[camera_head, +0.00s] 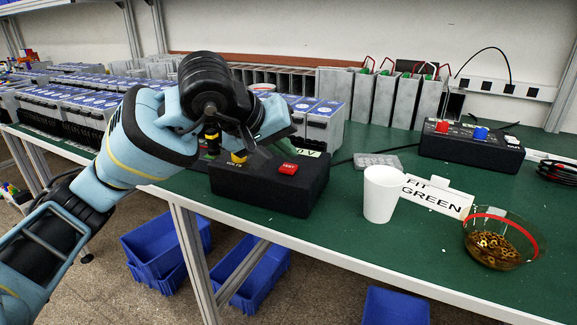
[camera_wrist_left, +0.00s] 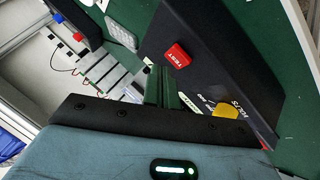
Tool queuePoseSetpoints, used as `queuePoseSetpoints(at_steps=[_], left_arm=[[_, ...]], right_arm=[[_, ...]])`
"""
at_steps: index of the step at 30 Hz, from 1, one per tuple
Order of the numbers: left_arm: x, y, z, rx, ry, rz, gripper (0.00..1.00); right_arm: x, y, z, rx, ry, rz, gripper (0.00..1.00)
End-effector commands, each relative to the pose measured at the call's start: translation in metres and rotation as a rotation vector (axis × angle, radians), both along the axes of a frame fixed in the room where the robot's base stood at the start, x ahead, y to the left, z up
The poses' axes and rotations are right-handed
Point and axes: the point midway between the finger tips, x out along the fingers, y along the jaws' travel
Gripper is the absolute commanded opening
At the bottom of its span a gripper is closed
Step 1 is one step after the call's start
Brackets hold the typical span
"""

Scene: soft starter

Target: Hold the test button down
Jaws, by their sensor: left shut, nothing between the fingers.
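The red test button (camera_head: 288,169) sits on the sloped top of a black control box (camera_head: 275,192) on the green bench; its label TEST is readable. A yellow knob (camera_head: 239,157) marked VOLTS is on the same box, left of the button. My left gripper (camera_head: 268,150) is over the back of the box, behind the button, its fingertips mostly hidden there. In the left wrist view its dark green fingers (camera_wrist_left: 163,72) are together and empty, close beside the red button (camera_wrist_left: 176,55). The button's top is uncovered. My right gripper is not in view.
A white cup (camera_head: 382,195), a FIT GREEN card (camera_head: 438,196) and a glass bowl (camera_head: 498,240) of brass nuts stand right of the box. Another black box (camera_head: 470,147) with coloured controls is farther back. Grey units (camera_head: 322,128) stand behind. Blue bins (camera_head: 165,250) are below.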

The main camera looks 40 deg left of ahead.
Motion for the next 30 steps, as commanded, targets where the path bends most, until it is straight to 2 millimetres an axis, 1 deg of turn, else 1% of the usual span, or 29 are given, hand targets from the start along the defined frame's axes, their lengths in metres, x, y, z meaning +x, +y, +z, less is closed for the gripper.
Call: queuePoseSetpoints(at_steps=[11,21,30], left_arm=[[0.0000,0.0000,-0.0002,0.000,0.000,0.000,0.00],[0.0000,0.0002,-0.0089,0.001,0.001,0.001,0.00],[0.0000,0.0001,-0.0086,0.000,0.000,0.000,0.00]], right_arm=[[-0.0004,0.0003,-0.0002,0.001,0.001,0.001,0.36],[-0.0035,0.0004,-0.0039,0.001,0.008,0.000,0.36],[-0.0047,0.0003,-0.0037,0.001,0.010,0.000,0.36]])
